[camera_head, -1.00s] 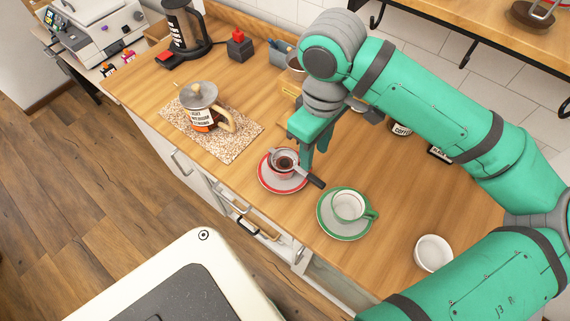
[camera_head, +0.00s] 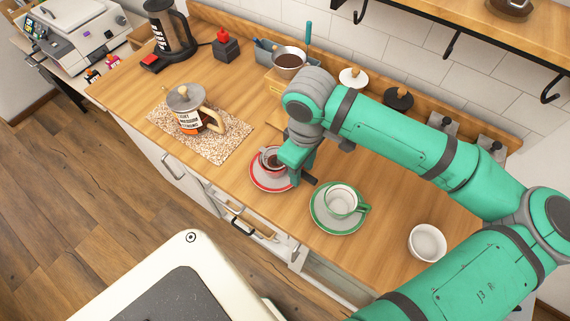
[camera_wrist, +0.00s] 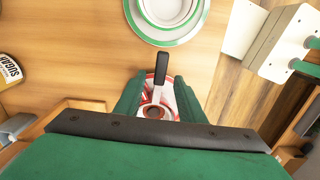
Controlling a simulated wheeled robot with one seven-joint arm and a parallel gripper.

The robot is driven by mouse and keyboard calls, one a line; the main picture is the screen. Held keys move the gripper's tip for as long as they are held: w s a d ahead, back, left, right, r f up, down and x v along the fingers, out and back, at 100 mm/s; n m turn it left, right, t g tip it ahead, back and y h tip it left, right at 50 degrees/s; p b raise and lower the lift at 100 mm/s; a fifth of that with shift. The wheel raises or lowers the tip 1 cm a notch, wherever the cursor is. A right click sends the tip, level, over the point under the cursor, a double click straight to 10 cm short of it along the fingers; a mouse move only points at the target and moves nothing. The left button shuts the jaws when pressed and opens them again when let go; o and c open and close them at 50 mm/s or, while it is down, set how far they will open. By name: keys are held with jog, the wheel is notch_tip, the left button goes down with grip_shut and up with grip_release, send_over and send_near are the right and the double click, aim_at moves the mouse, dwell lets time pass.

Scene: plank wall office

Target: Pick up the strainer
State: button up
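The strainer has a dark handle (camera_head: 309,179) and lies across the red cup (camera_head: 265,158) on a red-rimmed saucer (camera_head: 262,184). My gripper (camera_head: 295,172) is low over the strainer and covers part of it in the head view. In the wrist view, my gripper (camera_wrist: 158,98) is open, with one finger on each side of the strainer's handle (camera_wrist: 162,68) and cup. A gap shows between fingers and strainer; I cannot tell any contact. The strainer's bowl (camera_wrist: 154,112) shows between the fingers.
A green-rimmed cup and saucer (camera_head: 322,220) stand close on the right, with a white bowl (camera_head: 427,243) beyond. A lidded pot (camera_head: 187,112) stands on a speckled mat (camera_head: 231,143) to the left. A metal funnel (camera_head: 289,62) and canisters line the back.

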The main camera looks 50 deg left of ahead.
jog(key=shift+c, duration=0.6)
grip_shut()
jog(key=shift+r, duration=0.1)
